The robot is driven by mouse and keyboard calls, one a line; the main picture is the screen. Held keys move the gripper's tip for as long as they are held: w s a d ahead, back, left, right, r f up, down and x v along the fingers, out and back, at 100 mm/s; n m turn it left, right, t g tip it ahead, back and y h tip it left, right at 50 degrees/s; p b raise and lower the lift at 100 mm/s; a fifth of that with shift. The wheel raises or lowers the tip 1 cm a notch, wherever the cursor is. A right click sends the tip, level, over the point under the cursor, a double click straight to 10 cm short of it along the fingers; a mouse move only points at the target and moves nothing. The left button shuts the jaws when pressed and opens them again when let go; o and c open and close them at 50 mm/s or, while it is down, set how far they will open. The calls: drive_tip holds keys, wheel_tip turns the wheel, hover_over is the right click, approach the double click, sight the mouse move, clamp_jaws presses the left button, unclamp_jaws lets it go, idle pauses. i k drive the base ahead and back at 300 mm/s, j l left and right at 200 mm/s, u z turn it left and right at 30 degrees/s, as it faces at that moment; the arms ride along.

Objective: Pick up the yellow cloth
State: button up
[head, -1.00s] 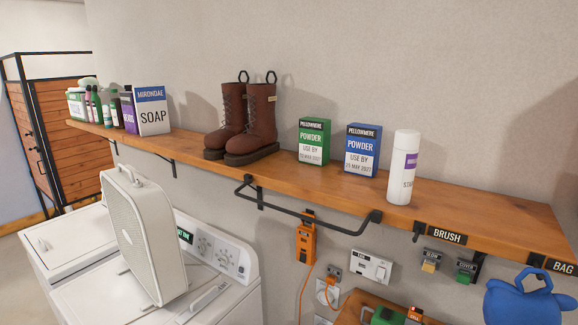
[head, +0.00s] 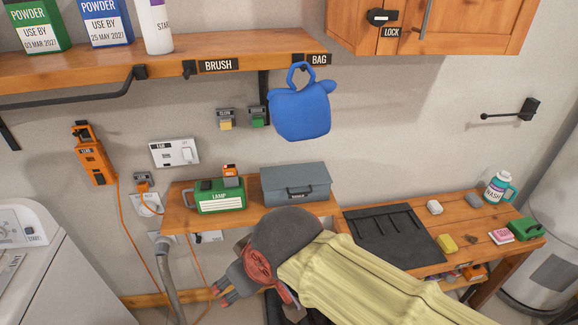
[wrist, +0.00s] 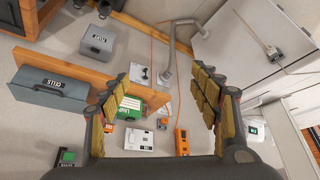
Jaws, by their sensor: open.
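I see no clear yellow cloth. A small yellow block (head: 446,243), perhaps a folded cloth or a sponge, lies on the wooden bench at the right in the head view. A small yellow piece (head: 226,124) is at a labelled wall holder under the shelf. My gripper (head: 224,294) is low in the head view, left of the bench and in front of the small shelf. In the wrist view my gripper (wrist: 157,95) is open, with nothing between its fingers. My yellow-sleeved arm covers part of the bench.
The small shelf holds a green lamp box (head: 219,196) and a grey toolbox (head: 296,184). A blue bag (head: 299,112) hangs above. The bench (head: 475,229) also holds a black mat (head: 388,238), soaps and a bottle (head: 498,187). An orange cord hangs left of my gripper.

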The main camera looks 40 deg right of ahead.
sight(446, 241)
drive_tip(key=z, duration=2.85)
drive_tip(key=u, duration=0.35)
drive_tip(key=i+l+u, duration=0.4)
drive_tip(key=l, duration=0.25)
drive_tip(key=i+l+u, duration=0.2)
drive_tip(key=l, duration=0.15)
drive_tip(key=l+u, duration=0.2)
drive_tip(key=l, duration=0.15)
drive_tip(key=i+l, duration=0.15)
drive_tip(key=l, duration=0.25)
drive_tip(key=i+l, duration=0.1)
drive_tip(key=l, duration=0.25)
drive_tip(key=i+l, duration=0.15)
drive_tip(key=l, duration=0.25)
drive_tip(key=i+l, duration=0.1)
drive_tip(key=l, duration=0.25)
